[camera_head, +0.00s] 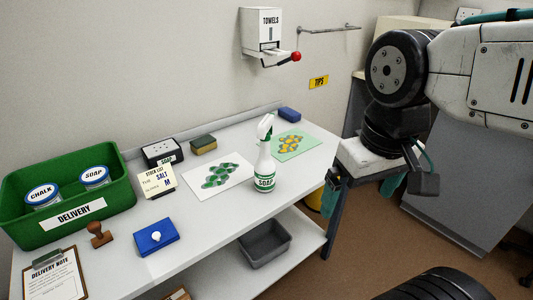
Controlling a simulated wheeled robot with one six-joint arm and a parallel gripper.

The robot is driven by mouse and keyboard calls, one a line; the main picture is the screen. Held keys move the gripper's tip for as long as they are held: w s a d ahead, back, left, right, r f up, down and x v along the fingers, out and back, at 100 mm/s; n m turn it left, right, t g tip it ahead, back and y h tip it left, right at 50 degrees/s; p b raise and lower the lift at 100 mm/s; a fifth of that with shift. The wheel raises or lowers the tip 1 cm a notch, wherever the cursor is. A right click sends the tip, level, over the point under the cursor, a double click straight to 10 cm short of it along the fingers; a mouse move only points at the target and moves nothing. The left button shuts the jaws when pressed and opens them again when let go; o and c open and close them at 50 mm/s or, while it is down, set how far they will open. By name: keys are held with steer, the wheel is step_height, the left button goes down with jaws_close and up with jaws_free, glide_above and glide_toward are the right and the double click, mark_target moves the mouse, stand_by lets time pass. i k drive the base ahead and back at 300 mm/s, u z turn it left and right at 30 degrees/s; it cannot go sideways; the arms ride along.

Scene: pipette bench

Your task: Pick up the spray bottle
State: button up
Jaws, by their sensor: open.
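The spray bottle (264,172) stands upright on the bench. It is white with a green SOAP label and a white and green trigger head. My gripper (358,196) hangs at the right of the view, off the bench's right end and apart from the bottle. Its teal-padded fingers are spread, with nothing seen between them.
Around the bottle are a card with green shapes (217,182), a card with yellow shapes (294,145), a sponge (203,144) and a blue block (289,114). A green delivery crate (113,187), stamp (99,234) and blue box (155,237) sit left. A grey bin (265,246) is below.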

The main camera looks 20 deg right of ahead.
mark_target(264, 168)
steer(key=z, duration=2.5)
steer(key=k, duration=1.15)
steer(key=u, duration=1.4)
steer(key=i, duration=0.5)
steer(key=z, duration=0.05)
